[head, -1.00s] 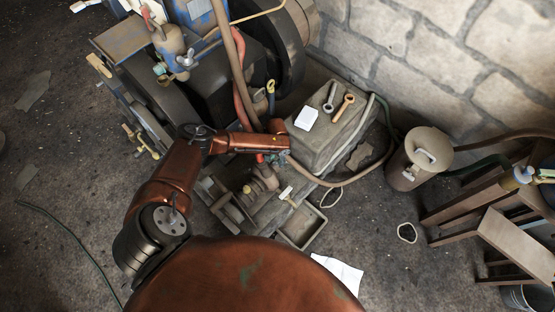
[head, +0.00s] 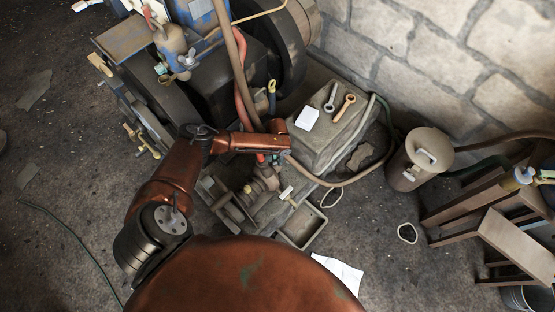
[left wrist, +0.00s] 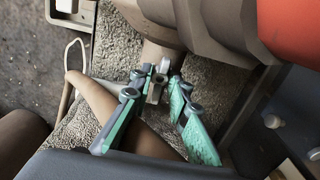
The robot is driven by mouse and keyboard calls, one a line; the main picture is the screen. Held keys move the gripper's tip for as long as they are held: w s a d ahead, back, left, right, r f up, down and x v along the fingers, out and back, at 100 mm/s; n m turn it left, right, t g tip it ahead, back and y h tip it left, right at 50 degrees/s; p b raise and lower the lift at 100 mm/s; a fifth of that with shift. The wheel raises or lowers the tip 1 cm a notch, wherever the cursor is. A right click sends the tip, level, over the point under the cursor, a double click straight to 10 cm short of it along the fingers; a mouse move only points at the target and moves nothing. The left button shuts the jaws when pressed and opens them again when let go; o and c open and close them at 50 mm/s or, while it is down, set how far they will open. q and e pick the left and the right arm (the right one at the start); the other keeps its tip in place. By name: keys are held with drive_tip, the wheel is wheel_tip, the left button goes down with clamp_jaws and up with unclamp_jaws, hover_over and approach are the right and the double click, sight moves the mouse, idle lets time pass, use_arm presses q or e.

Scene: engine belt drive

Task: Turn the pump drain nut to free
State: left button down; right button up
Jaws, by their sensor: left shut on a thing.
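The pump (head: 262,181) stands on the low base in the middle of the head view, partly under my left arm. My left gripper (head: 271,158) reaches down beside it, mostly hidden by the arm. In the left wrist view, the green-padded fingers of my left gripper (left wrist: 157,72) are closed on a small metal nut (left wrist: 155,91), which I take to be the drain nut. A pale round pump part (left wrist: 160,52) lies just beyond the fingertips. The nut cannot be made out in the head view. My right gripper is not in view.
An open tray (head: 302,229) lies in front of the pump. A brown hose (head: 345,183) curves past it. A lidded can (head: 419,160) stands to the right.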

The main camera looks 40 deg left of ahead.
use_arm(q)
drive_tip(key=n+p, duration=0.2)
drive_tip(key=n, duration=0.1)
drive_tip(key=shift+d+r+n+p, duration=0.1)
drive_tip(key=shift+n+p, duration=0.2)
drive_tip(key=shift+p, duration=0.05)
drive_tip(key=n+p, duration=0.2)
drive_tip(key=n, duration=0.3)
drive_tip(key=shift+s, duration=0.1)
drive_tip(key=n+p, duration=0.1)
drive_tip(key=n, duration=0.2)
drive_tip(key=n+p, duration=0.1)
drive_tip(key=n, duration=0.5)
drive_tip(key=shift+f, duration=0.2)
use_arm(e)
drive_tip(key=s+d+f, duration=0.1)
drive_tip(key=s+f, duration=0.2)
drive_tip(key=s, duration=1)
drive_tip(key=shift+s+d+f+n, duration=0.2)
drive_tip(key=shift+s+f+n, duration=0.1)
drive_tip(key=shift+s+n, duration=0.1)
use_arm(q)
drive_tip(key=shift+n, duration=0.3)
drive_tip(key=c, duration=1.8)
unclamp_jaws()
